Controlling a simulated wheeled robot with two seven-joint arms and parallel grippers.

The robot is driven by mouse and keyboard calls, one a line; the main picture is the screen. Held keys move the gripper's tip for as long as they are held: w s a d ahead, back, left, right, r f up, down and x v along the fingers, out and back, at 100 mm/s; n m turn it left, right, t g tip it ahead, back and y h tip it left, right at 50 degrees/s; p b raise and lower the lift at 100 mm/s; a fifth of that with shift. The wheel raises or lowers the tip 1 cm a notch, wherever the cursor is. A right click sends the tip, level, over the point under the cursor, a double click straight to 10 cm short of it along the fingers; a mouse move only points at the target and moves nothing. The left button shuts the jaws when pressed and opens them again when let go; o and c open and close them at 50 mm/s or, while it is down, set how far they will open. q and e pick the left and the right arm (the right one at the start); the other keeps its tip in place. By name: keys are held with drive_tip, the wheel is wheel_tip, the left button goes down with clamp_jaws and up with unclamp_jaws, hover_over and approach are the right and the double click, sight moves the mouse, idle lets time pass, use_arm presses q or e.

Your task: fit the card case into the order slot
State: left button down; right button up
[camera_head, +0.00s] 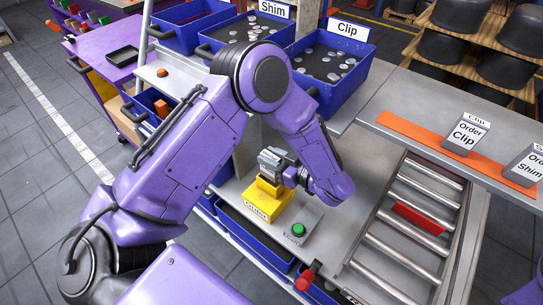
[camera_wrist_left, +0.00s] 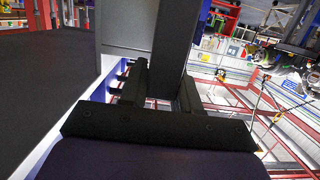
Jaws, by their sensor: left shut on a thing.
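My left gripper (camera_head: 275,162) is above a yellow block (camera_head: 258,208) with a printed label on its front, on the grey bench top. In the left wrist view its fingers (camera_wrist_left: 160,92) are shut on a dark grey upright piece (camera_wrist_left: 170,38). This is probably the card case, but its face and label are hidden. In the head view the fingers and wrist cover most of it. I cannot tell whether it touches the yellow block. I see no clearly marked order slot; the yellow block may hold it. My right gripper is out of view.
A green button (camera_head: 298,230) is right of the yellow block, with a red knob (camera_head: 306,278) in front. A roller track (camera_head: 405,245) with a red piece (camera_head: 418,218) lies right. Order signs (camera_head: 465,134) stand on an orange strip. Blue bins (camera_head: 330,62) stand behind.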

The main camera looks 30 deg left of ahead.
use_arm(q)
drive_tip(key=shift+p, duration=0.55)
idle(0.6)
drive_tip(key=shift+f+b, duration=1.9)
drive_tip(key=shift+f, duration=1.15)
drive_tip(key=c, duration=0.7)
unclamp_jaws()
drive_tip(key=shift+c, duration=0.2)
drive_tip(key=b+v, duration=0.3)
drive_tip(key=v, duration=0.7)
drive_tip(key=shift+d, duration=0.3)
drive_tip(key=shift+s+r, duration=0.1)
